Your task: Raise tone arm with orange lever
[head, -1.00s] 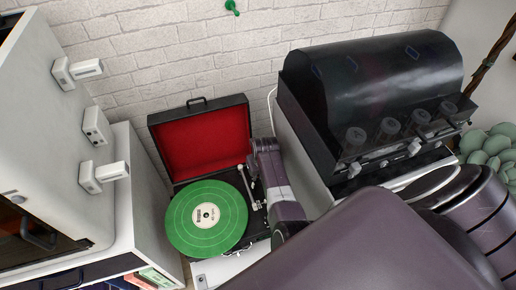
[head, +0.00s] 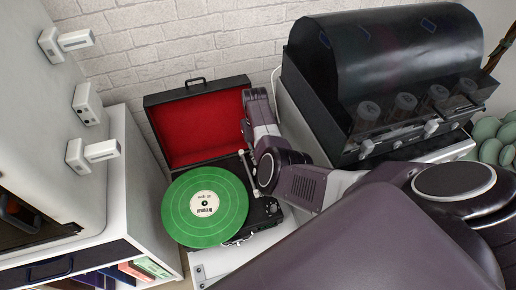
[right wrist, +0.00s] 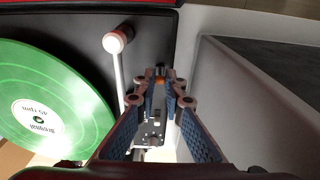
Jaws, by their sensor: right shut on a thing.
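The record player (head: 270,207) is an open black case with a red-lined lid and a green record (head: 182,217) on its platter. The tone arm (head: 247,165) lies along the right side of the record; in the right wrist view it is a pale rod (right wrist: 119,72) with a round white end, left of my fingers. My right gripper (right wrist: 160,76) is shut on the small orange lever (right wrist: 160,80), of which only a bit shows between the fingertips. In the head view the right gripper (head: 245,132) is near the lid's right side. My left gripper is not in view.
A grey machine with a dark curved cover (head: 385,60) and several knobs stands on the right. A white cabinet (head: 70,170) stands on the left. A brick wall (head: 210,40) is behind the player.

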